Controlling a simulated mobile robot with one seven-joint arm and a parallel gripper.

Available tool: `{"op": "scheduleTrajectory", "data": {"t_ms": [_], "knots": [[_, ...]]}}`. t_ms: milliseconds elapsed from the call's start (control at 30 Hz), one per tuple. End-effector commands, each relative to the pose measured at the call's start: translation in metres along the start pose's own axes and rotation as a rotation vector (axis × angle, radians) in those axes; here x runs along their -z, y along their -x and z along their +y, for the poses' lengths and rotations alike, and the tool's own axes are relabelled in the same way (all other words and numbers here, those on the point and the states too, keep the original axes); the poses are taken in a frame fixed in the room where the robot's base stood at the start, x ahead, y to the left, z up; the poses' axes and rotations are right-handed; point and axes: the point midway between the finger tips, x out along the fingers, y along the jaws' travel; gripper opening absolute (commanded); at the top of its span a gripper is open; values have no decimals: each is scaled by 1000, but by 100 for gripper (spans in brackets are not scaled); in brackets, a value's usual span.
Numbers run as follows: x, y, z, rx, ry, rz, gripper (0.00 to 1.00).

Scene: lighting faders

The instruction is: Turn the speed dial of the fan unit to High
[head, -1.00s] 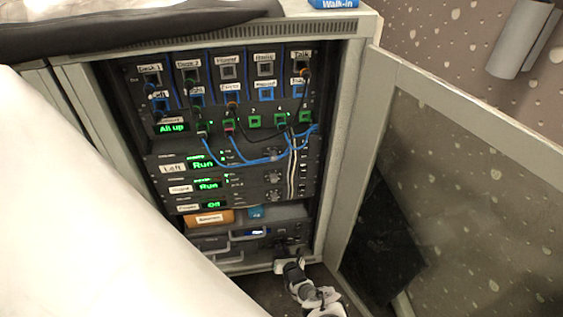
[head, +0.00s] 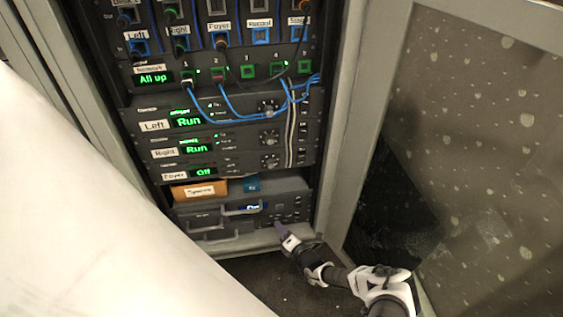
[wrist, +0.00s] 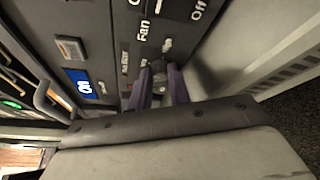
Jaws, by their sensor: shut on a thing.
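The fan unit (head: 247,228) is the dark panel at the bottom of the rack, with a small lit blue display. In the wrist view its panel carries a "Fan" label (wrist: 144,30) and an "Off" label (wrist: 197,10). My gripper (wrist: 160,88) is shut on a small dark dial (wrist: 159,78) near the "Fan" label, with one purple finger on each side of it. The fingers hide most of the dial, and I cannot read where it points. In the head view my gripper (head: 279,229) reaches the lower right of the fan unit.
The blue display (wrist: 84,85) also shows in the wrist view. Above the unit are an orange box (head: 199,190) and rack units reading Run, Run and Off. Blue cables (head: 250,116) hang higher up. The open cabinet door (head: 385,130) stands to the right.

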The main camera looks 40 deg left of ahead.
Motion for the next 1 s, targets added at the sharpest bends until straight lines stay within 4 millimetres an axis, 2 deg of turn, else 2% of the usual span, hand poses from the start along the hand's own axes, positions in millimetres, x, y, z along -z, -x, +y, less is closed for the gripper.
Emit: {"op": "scheduleTrajectory", "data": {"t_ms": [33, 400, 1000], "knots": [[5, -1, -8, -16, -34, 1, 0], [5, -1, -6, -95, -225, -9, 0], [3, -1, -3, -117, -277, -13, 0]]}}
